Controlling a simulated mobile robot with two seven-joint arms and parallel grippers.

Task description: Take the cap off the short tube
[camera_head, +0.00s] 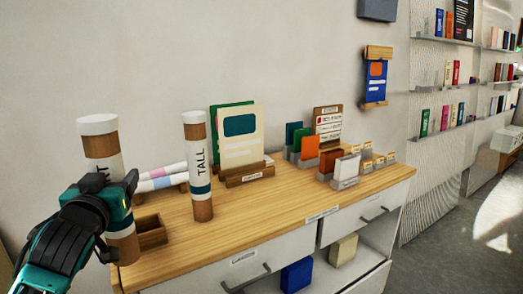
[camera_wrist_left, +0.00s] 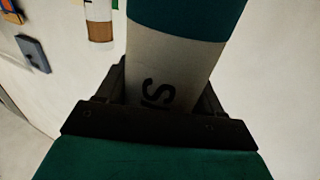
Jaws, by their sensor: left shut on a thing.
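The short tube (camera_head: 104,148) is upright at the left of the head view, brown with a cream label and a teal band. Its white cap (camera_head: 98,124) sits on its top end. My left gripper (camera_head: 112,192) is shut around the tube's middle, below the cap, and hides part of the label. In the left wrist view the tube (camera_wrist_left: 173,62) stands between the fingers, with the letter S and the teal band showing. I cannot tell whether its bottom touches the tabletop. My right gripper is in neither view.
A capped tube marked TALL (camera_head: 199,165) stands on the wooden tabletop (camera_head: 262,215), right of the short tube. A small wooden box (camera_head: 150,232) and rolled papers (camera_head: 160,178) lie between them. Card stands (camera_head: 250,172) are behind. The front middle of the top is clear.

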